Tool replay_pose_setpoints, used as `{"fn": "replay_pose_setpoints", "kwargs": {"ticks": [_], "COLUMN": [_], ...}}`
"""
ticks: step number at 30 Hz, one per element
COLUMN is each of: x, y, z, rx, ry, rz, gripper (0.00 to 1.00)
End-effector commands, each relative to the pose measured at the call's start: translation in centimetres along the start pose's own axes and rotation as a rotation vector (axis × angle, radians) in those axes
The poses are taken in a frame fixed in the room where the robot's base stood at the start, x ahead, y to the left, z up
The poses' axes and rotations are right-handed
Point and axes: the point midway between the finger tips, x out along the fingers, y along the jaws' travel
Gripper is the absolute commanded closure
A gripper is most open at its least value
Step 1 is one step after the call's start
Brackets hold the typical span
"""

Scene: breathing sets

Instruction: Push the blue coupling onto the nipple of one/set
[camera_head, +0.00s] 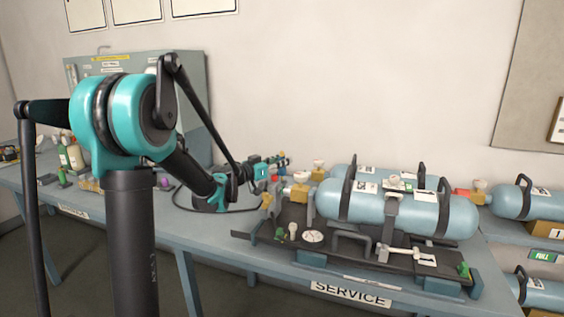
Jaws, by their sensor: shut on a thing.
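My gripper (272,166) is at the left end of the nearest breathing set, close to its brass valve (299,190). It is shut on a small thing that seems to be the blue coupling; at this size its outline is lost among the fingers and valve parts. The nearest set has a light-blue cylinder (345,203) strapped on a dark backplate (270,243), with a round white gauge (313,237) at the front left. I cannot make out the nipple, or whether the coupling touches it. No label reading "one" is legible.
A second blue cylinder (338,172) lies close behind the first. A black hose (215,211) loops over the blue bench (205,237) left of the set. Bottles (75,157) and small parts crowd the bench's left end.

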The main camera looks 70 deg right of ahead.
Motion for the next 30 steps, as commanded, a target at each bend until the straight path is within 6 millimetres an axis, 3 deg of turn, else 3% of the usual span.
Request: {"fn": "replay_pose_setpoints", "kwargs": {"ticks": [30], "x": [0.0], "y": [0.0], "z": [1.4], "rx": [0.000], "ry": [0.000], "rz": [0.000], "gripper": [1.00]}}
